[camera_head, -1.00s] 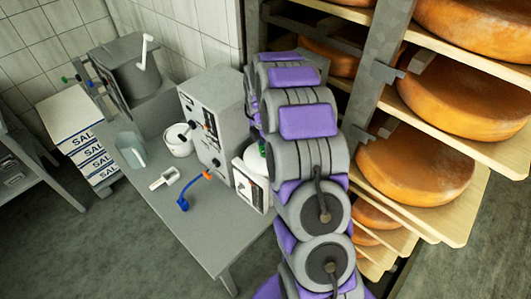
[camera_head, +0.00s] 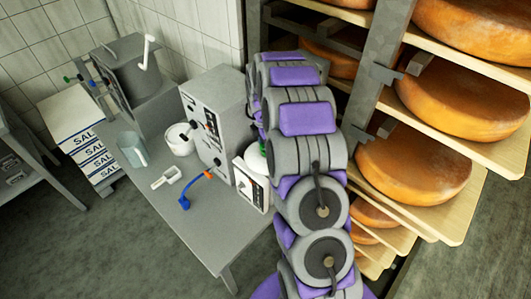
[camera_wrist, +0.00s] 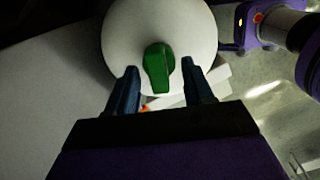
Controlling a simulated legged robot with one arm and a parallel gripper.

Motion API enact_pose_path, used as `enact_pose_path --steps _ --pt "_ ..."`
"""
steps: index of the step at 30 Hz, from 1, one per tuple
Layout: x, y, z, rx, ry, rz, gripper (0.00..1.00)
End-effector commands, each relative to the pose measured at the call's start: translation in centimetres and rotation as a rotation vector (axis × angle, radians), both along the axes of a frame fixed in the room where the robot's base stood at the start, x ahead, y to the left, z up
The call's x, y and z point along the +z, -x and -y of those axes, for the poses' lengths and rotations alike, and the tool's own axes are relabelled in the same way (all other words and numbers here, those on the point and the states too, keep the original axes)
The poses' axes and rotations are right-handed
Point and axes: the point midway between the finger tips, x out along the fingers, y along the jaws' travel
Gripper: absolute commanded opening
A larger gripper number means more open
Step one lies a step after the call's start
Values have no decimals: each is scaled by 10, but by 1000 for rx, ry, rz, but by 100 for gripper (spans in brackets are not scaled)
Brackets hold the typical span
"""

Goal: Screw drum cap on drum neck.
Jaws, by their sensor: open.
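The drum is a white round body seen from above in the wrist view (camera_wrist: 190,25), and part of it shows beside my arm in the head view (camera_head: 256,162). The green drum cap (camera_wrist: 158,68) lies over the drum's white top in the wrist view. I cannot tell whether it is seated on the neck, which is hidden. My gripper (camera_wrist: 160,75) is open, its two dark fingers on either side of the green cap with gaps visible. In the head view my arm hides the gripper and most of the drum.
A grey table (camera_head: 215,235) carries a control box (camera_head: 212,110), white pot (camera_head: 180,139), white scoop (camera_head: 166,178), blue-orange tool (camera_head: 195,190), clear jug (camera_head: 133,149) and a labelled white panel (camera_head: 250,186). Shelves of cheese wheels (camera_head: 415,170) stand close on the right.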

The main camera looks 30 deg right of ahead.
Motion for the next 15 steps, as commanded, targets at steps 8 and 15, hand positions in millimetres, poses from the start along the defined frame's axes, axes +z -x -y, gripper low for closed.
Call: enact_pose_path --steps 8,15 --pt "32 15 -9 -2 4 0 52" --pt "35 44 -19 -2 6 -1 52"
